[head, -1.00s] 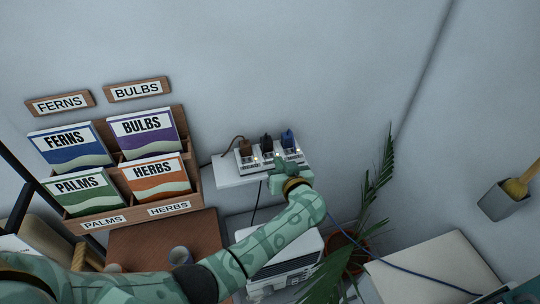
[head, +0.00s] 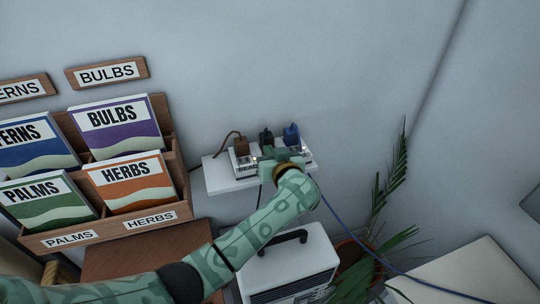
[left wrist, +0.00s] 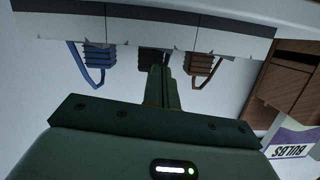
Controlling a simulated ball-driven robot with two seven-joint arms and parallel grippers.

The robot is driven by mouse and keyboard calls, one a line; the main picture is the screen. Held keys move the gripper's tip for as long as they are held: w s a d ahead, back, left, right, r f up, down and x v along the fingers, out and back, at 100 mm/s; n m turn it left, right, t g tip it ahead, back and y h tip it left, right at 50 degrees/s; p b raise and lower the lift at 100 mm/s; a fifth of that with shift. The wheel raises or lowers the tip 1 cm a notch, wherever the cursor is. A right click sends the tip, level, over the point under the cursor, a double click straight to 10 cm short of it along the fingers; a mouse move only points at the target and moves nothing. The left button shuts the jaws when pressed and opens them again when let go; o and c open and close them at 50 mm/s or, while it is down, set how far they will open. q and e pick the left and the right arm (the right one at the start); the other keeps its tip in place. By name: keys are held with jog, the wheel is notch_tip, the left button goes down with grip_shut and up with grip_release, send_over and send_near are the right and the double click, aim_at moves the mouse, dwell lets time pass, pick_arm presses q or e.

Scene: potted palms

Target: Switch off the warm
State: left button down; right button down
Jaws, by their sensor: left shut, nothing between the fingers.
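A white power strip (head: 246,165) lies on a small white wall shelf (head: 219,181). A brown plug (head: 241,147), a black plug (head: 266,138) and a blue plug (head: 291,135) stand along it. The strip's labels are mostly covered or too small to read. My left gripper (head: 272,154) is shut and empty at the middle of the strip, in front of the black plug. In the left wrist view the closed fingers (left wrist: 158,88) point at the strip (left wrist: 200,38), between the blue plug (left wrist: 88,62) and the brown plug (left wrist: 203,65). Contact is unclear. My right gripper is out of view.
A wooden rack (head: 170,171) with seed packets hangs at left. A white appliance with a black handle (head: 292,262) stands below the shelf. A potted palm (head: 386,190) stands to the right, with a blue cord (head: 420,277) crossing there. The wall above the strip is clear.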

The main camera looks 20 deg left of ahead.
pick_arm(q)
jog(key=shift+w+f, duration=0.15)
jog(key=shift+f, duration=0.4)
jog(key=shift+a+b, duration=0.1)
jog(key=shift+b, duration=0.25)
jog(key=shift+r, duration=0.1)
